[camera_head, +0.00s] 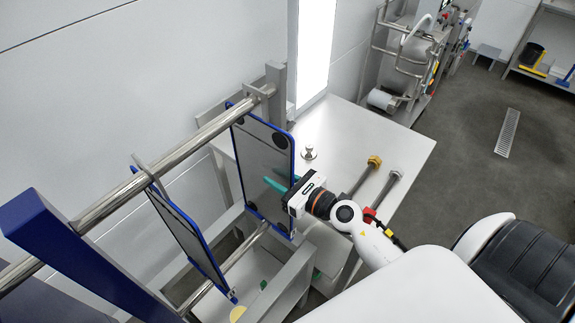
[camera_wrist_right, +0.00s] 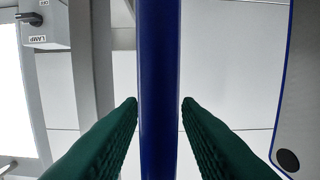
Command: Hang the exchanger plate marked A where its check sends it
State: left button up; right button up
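Two blue-rimmed grey exchanger plates hang on a steel rail (camera_head: 170,160). The farther plate (camera_head: 265,150) has black round corners; the nearer plate (camera_head: 190,240) hangs to its left. I cannot read a mark on either. My right gripper (camera_head: 282,187) is at the farther plate's right edge, one teal finger across its face, the other hidden. In the right wrist view, a blue plate edge (camera_wrist_right: 159,60) stands upright between the two open green fingers (camera_wrist_right: 160,112), with a gap on each side. My left gripper is not in view.
A bright lamp panel (camera_head: 315,50) stands behind a white table (camera_head: 405,145) carrying a small metal knob (camera_head: 309,152) and two bolt-like rods. A box marked LAMP (camera_wrist_right: 45,30) shows in the wrist view. A blue post (camera_head: 70,245) stands at the near left.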

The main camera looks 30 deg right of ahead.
jog(key=shift+b+v, duration=2.75)
jog(key=shift+v, duration=3.15)
jog(key=s+d+f+m+g+h+b, duration=0.1)
jog(key=s+d+f+m+g+h, duration=0.15)
jog(key=f+m, duration=1.25)
jog(key=s+d+f+m+g+h+b, duration=0.3)
jog(key=f+m, duration=0.5)
jog(key=f, duration=1.4)
jog(key=s+a+f+m+g, duration=0.4)
jog(key=s+f+m, duration=0.3)
jog(key=s+f, duration=0.4)
jog(key=s+a+f+m+g, duration=0.5)
jog(key=s+a+f+m, duration=0.1)
jog(key=s+f, duration=0.5)
jog(key=shift+s+a+f+m+b, duration=0.3)
jog(key=shift+s+m+b, duration=0.1)
jog(key=shift+s+m, duration=0.4)
jog(key=shift+s+g, duration=0.1)
jog(key=shift+g, duration=0.15)
